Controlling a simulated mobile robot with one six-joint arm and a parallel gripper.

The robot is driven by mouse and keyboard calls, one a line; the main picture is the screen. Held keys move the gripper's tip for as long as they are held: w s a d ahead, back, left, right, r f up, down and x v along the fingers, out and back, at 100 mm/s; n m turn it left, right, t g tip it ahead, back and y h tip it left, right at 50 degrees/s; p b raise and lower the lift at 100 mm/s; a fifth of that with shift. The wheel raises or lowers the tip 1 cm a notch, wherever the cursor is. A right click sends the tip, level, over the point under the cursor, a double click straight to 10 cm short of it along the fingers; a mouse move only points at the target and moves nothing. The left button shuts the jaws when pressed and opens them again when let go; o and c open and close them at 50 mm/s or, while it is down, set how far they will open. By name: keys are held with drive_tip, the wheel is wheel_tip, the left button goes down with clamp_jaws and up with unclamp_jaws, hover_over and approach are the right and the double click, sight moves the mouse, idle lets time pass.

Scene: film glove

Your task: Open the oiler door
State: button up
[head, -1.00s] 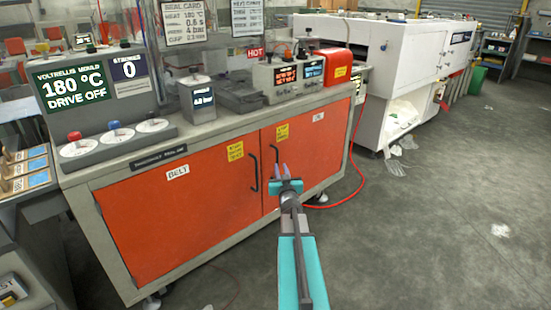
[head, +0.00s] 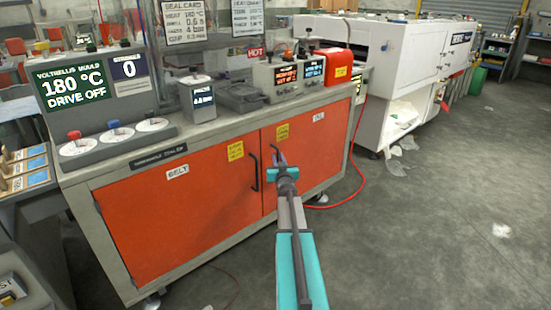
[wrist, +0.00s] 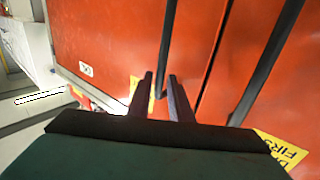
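The right orange cabinet door (head: 308,155) is closed and bears a small white label, too small to read surely; the left door (head: 180,210) is labelled BELT. My gripper (head: 279,159) is at the right door's dark upright handle (head: 274,148), covering its lower part. In the wrist view my gripper (wrist: 160,76) has its two dark fingers apart, and the right door's handle (wrist: 166,45) shows in line with the gap between them. Whether the fingers touch it I cannot tell. The left door's handle (wrist: 270,62) runs off to the right there.
Yellow stickers sit near both handles, one at the right door (head: 283,132). The bench top (head: 235,118) overhangs the doors. A red hose (head: 350,195) lies on the floor at right, where the grey floor (head: 430,230) is open. A white machine (head: 390,75) stands behind.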

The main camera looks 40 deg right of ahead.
drive_tip(key=shift+x, duration=1.25)
drive_tip(key=shift+c, duration=0.2)
clamp_jaws()
drive_tip(key=shift+s, duration=0.1)
